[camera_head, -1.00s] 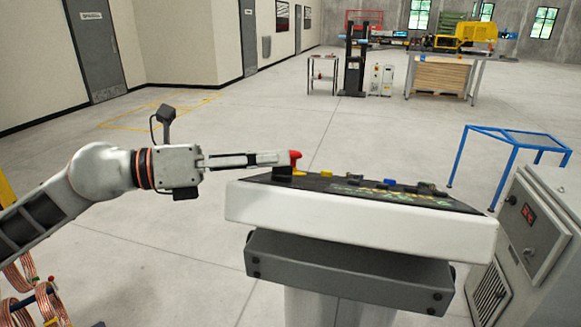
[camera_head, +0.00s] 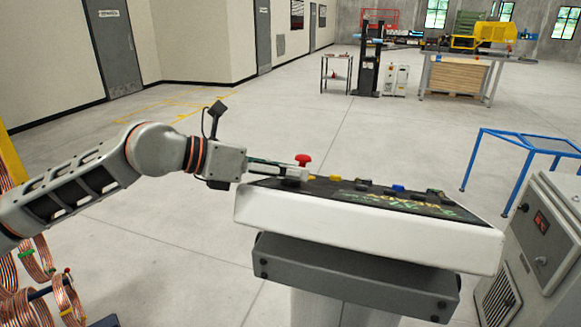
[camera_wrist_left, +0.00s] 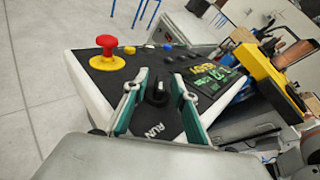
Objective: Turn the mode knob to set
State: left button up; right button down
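The black mode knob (camera_wrist_left: 158,92) sits on the dark face of the control panel (camera_head: 368,226). A white "RUN" label (camera_wrist_left: 155,130) shows beside it in the left wrist view; a "set" label cannot be made out. My left gripper (camera_wrist_left: 157,96) is open, with one green-edged finger on each side of the knob and visible gaps between them. In the head view my left gripper (camera_head: 300,172) is low over the panel's left end, where the knob is mostly hidden. My right gripper is not in view.
A red emergency-stop button (camera_wrist_left: 106,44) on a yellow base stands near the left finger. Several blue, yellow and black controls (camera_head: 398,188) line the panel. A grey cabinet (camera_head: 540,245) stands right of it. Copper coils (camera_head: 45,270) are at lower left.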

pick_arm(q)
jog(key=shift+w+d, duration=0.1)
jog(key=shift+d, duration=0.1)
jog(key=shift+c, duration=0.2)
grip_shut()
